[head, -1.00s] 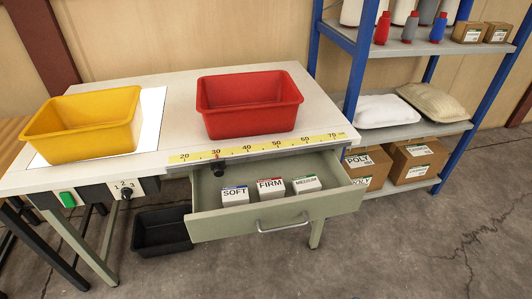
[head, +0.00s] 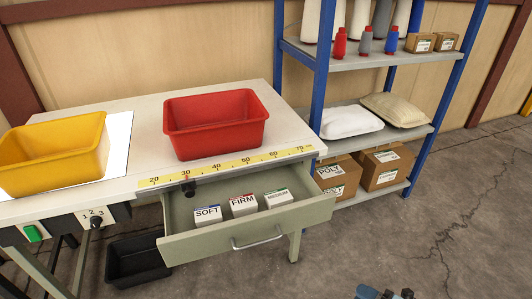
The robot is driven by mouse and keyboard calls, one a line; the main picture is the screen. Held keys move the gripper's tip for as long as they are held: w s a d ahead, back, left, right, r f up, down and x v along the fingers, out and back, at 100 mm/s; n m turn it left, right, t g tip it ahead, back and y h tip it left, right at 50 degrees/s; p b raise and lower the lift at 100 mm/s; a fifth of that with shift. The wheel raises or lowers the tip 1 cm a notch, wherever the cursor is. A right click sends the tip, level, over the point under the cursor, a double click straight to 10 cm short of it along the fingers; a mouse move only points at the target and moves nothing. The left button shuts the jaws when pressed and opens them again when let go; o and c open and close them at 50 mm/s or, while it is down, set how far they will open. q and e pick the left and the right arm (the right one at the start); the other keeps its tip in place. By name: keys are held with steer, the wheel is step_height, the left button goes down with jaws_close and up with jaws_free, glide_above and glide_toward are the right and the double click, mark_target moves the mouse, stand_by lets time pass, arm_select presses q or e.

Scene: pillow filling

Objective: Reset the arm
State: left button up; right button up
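The task names only the arm. My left gripper and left arm are outside the head view. A small blue and dark piece (head: 385,293), which looks like part of my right arm or gripper, shows at the bottom edge, right of centre. It is over the bare floor, apart from the table and drawer. Most of it is cut off, and its fingers cannot be made out.
The table's drawer (head: 318,212) stands open, holding boxes marked SOFT (head: 208,216), FIRM (head: 243,206) and MEDIUM (head: 279,199). A red bin (head: 215,140) and yellow bin (head: 40,170) stand on top. A blue-framed shelf (head: 319,70) stands right.

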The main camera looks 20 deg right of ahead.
steer(key=a+m+g+h, duration=0.3)
steer(key=a+m+h, duration=0.1)
steer(key=a+m, duration=1.4)
arm_select(q)
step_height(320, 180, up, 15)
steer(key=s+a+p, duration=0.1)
steer(key=p, duration=1.9)
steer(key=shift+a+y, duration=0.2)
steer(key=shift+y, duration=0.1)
arm_select(e)
steer(key=s+d+r+m, duration=0.1)
steer(key=d+r, duration=0.2)
steer(key=r, duration=1.3)
steer(key=shift+s+d+m+h, duration=0.15)
steer(key=shift+s+m+h, duration=0.1)
steer(key=shift+m+h, duration=0.05)
